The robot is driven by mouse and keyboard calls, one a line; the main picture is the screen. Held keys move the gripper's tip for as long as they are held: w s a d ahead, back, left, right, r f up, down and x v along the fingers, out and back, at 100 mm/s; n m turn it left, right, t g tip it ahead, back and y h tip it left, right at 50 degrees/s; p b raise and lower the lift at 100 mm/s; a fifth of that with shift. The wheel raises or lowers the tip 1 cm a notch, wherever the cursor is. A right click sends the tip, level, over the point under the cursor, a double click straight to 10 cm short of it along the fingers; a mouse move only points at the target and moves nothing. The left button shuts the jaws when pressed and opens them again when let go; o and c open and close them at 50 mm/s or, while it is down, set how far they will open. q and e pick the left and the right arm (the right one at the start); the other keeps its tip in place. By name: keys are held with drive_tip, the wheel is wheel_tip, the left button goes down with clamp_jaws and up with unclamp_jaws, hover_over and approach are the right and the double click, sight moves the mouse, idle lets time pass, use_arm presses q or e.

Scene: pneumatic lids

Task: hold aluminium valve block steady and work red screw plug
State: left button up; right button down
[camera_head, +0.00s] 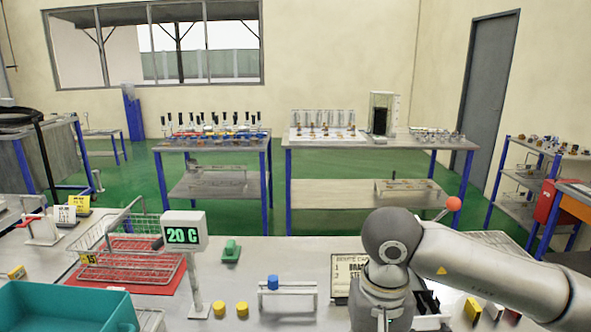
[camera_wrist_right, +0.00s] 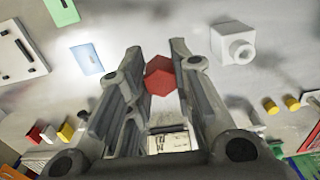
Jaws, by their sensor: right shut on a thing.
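My right gripper (camera_wrist_right: 157,52) is shut on the red screw plug (camera_wrist_right: 159,76), a red six-sided piece between its fingers in the right wrist view. A pale grey block with a round port (camera_wrist_right: 233,43) lies on the bench to the right of the fingers, apart from them; it may be the aluminium valve block, but I cannot be sure. In the head view my right arm and wrist cover that part of the bench, and neither plug nor block can be made out. My left gripper is not in view.
On the bench stand a display reading 20 C (camera_head: 184,235), a red-based wire basket (camera_head: 130,262), a teal bin (camera_head: 60,308), a white stand with a blue cap (camera_head: 288,292) and two yellow caps. A red ball (camera_head: 453,204) shows beyond my arm. The front middle is fairly clear.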

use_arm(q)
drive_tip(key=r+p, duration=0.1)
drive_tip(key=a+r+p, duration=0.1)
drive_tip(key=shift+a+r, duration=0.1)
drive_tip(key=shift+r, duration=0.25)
use_arm(e)
drive_tip(key=w+a+r, duration=0.1)
drive_tip(key=a+r, duration=0.2)
drive_tip(key=a, duration=0.2)
drive_tip(key=w+a+r, duration=0.2)
drive_tip(key=a+r, duration=0.1)
drive_tip(key=a, duration=0.3)
drive_tip(key=shift+w+a+r, duration=0.25)
drive_tip(key=s+d+f, duration=0.2)
drive_tip(key=d+f, duration=0.1)
drive_tip(key=d, duration=0.6)
drive_tip(key=s+d+f, duration=0.3)
drive_tip(key=d+f, duration=0.1)
drive_tip(key=d, duration=0.6)
drive_tip(key=shift+s, duration=0.35)
